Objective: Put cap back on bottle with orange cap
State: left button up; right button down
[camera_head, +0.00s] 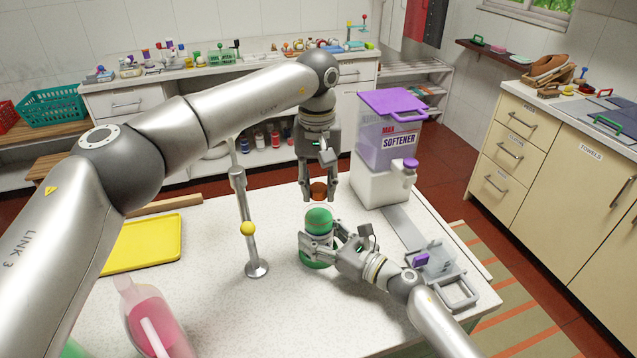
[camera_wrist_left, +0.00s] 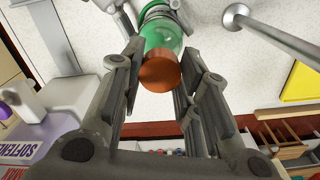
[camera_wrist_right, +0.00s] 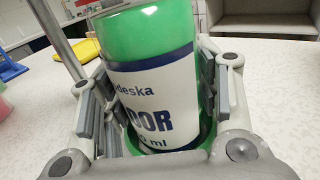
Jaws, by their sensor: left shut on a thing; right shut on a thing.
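The green bottle (camera_head: 318,220) stands upright on the counter, with a white label reading "DOR" in the right wrist view (camera_wrist_right: 155,90). My right gripper (camera_head: 322,243) is shut around the bottle's body from the right. The orange-brown cap (camera_head: 319,189) is directly above the bottle's top, between the fingers of my left gripper (camera_head: 318,194), which points down and is shut on it. In the left wrist view the cap (camera_wrist_left: 160,73) overlaps the green bottle (camera_wrist_left: 165,38). I cannot tell whether the cap touches the bottle's neck.
A softener dispenser with a purple lid (camera_head: 394,103) stands close behind to the right. A yellow tray (camera_head: 140,247) and a pink bottle (camera_head: 152,322) are further left. A grey metal fixture (camera_head: 440,267) is at right.

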pick_arm(q)
jog(key=m, duration=0.7)
jog(key=shift+w, duration=0.1)
jog(key=o, duration=0.6)
jog(key=shift+o, duration=0.2)
jog(key=shift+r, duration=2.25)
